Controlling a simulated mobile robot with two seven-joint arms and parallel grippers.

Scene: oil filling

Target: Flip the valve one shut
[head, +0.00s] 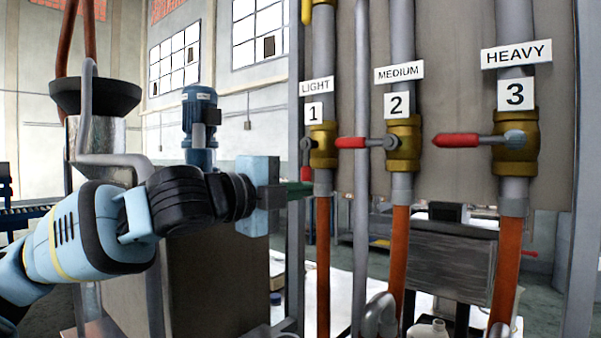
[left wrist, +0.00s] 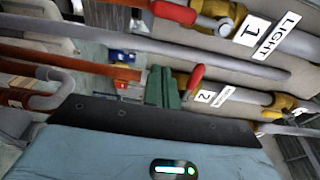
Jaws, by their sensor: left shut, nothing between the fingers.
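Valve one has a brass body (head: 322,145) on the leftmost pipe, under the LIGHT and 1 labels. In the head view its handle (head: 306,152) is seen nearly edge-on and hangs down. In the left wrist view its red handle (left wrist: 172,12) lies along the pipe at the top edge. My left gripper (head: 297,190) is shut and empty, its green fingers just below valve one, near its pipe. The fingers also show in the left wrist view (left wrist: 163,87), apart from the valve one handle. Contact with the pipe cannot be told. My right gripper is out of view.
Valve two (head: 403,145) and valve three (head: 515,148) have red handles pointing left across their pipes. A grey vertical pipe (head: 361,200) stands between valves one and two. Orange hoses (head: 398,260) run below. A blue motor (head: 201,115) stands behind my left arm.

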